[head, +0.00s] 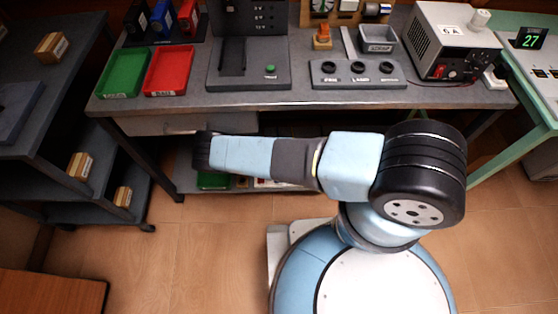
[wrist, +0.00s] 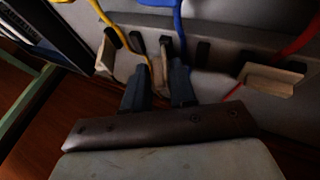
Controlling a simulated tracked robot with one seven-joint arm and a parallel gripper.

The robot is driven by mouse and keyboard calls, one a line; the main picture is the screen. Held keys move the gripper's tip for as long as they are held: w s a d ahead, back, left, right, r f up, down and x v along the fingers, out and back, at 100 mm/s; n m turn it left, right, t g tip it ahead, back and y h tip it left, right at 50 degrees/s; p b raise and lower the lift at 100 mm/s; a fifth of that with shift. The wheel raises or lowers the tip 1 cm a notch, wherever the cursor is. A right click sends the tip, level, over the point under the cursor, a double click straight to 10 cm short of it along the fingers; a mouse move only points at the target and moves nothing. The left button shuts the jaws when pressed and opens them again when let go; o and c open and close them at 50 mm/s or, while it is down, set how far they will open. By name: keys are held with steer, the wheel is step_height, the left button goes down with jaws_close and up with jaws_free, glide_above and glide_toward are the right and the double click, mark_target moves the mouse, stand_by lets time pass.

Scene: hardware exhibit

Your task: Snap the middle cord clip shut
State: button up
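In the wrist view, a row of cord clips with beige parts and dark posts is on a grey panel (wrist: 225,75). The middle clip (wrist: 157,68) shows as a narrow beige piece between the two dark fingers of my gripper (wrist: 156,82). The blue cord (wrist: 178,22) runs down behind it. The fingers stand apart on either side; I cannot tell whether they touch or squeeze the clip. The left clip (wrist: 103,54) is beside the yellow cord (wrist: 97,9). The right clip (wrist: 272,78) has a beige flap sticking out, near the red cord (wrist: 296,45). My gripper is not visible in the head view.
In the head view, a grey workbench (head: 205,100) holds a green tray (head: 122,75), a red tray (head: 168,72), a three-button panel (head: 357,75) and a power supply (head: 455,45). Dark shelves (head: 60,130) stand at the left, and a green-framed table (head: 520,60) at the right.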

jaws_close()
steer(key=shift+a+f+h, duration=0.1)
steer(key=shift+a+h, duration=0.05)
steer(key=shift+h, duration=0.45)
steer(key=shift+s+a+f+h, duration=0.15)
steer(key=shift+s+f+h, duration=0.1)
steer(key=shift+h, duration=0.35)
steer(key=shift+a+n, duration=0.1)
steer(key=shift+n, duration=0.2)
steer(key=shift+w+h, duration=0.15)
steer(key=shift+h, duration=0.15)
